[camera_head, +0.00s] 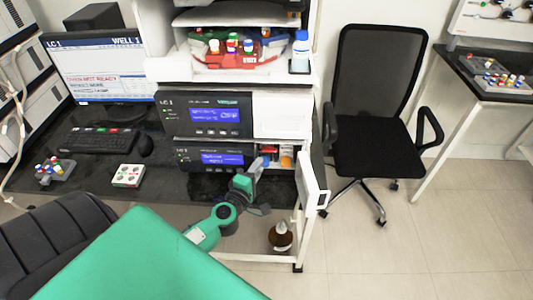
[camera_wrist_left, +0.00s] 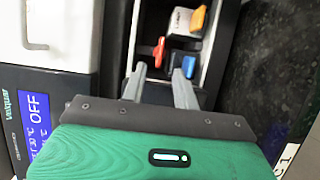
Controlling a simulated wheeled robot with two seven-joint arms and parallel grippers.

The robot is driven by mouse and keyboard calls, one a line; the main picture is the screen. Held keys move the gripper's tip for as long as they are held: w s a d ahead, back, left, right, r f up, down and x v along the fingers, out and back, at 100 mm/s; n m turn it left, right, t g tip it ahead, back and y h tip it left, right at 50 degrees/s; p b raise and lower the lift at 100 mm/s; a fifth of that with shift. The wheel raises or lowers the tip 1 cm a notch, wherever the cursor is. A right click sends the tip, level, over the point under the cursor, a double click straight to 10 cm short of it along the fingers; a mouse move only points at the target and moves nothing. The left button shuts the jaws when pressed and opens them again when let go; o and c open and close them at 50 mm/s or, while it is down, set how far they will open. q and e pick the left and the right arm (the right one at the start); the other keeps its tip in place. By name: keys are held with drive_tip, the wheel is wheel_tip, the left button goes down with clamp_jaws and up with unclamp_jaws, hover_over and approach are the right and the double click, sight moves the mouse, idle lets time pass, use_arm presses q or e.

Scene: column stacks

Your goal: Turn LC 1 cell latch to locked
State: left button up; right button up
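The LC 1 stack (camera_head: 205,115) has an open bay in its lower unit. The bay holds a red lever (camera_head: 268,150), an orange part (camera_head: 286,161) and a blue part (camera_head: 265,161). In the left wrist view, the red lever (camera_wrist_left: 158,52) and blue part (camera_wrist_left: 188,66) lie close beyond my fingertips, and the orange part (camera_wrist_left: 198,18) is farther off on a grey block seemingly marked LAMP. No label naming the cell latch is readable. My left gripper (camera_wrist_left: 160,85) is open and empty in front of the bay; it also shows in the head view (camera_head: 258,178). My right gripper is out of view.
A white door panel (camera_head: 312,183) stands swung open right of the bay. The dark bench (camera_head: 180,185) holds a keyboard (camera_head: 98,140), mouse and small button box (camera_head: 128,175). A brown bottle (camera_head: 280,237) stands below. A black chair (camera_head: 372,140) is to the right.

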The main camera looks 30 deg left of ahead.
sight(269, 150)
use_arm(q)
drive_tip(key=w, duration=0.4)
drive_tip(key=w+a, duration=0.1)
drive_tip(key=w, duration=0.1)
drive_tip(key=shift+w, duration=0.25)
clamp_jaws()
